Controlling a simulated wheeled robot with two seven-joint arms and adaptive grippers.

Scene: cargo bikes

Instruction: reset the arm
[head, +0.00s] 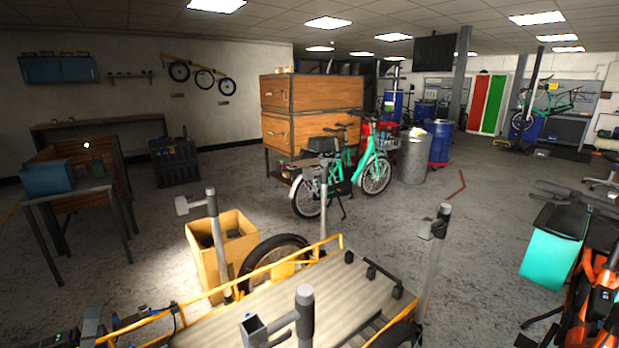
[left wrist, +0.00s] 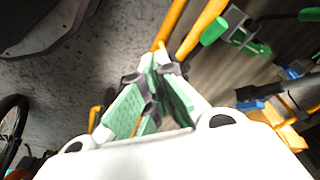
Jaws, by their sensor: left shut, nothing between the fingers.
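My left gripper (left wrist: 158,66) fills the middle of the left wrist view, with green pads on its fingers. Its fingertips meet and nothing is between them. Yellow tubes of the cargo bike frame (left wrist: 203,28) run just beyond the fingertips; I cannot tell whether they touch. In the head view the left gripper cannot be made out clearly; dark parts (head: 90,322) at the lower left edge may belong to my arm. My right gripper shows in neither view.
A cargo bike with a wooden deck (head: 290,300) and upright grey posts fills the near middle. A cardboard box (head: 208,268) stands beside it. An orange bike (head: 597,290) with a teal box is at right. A table (head: 80,188) stands left. Floor between is open.

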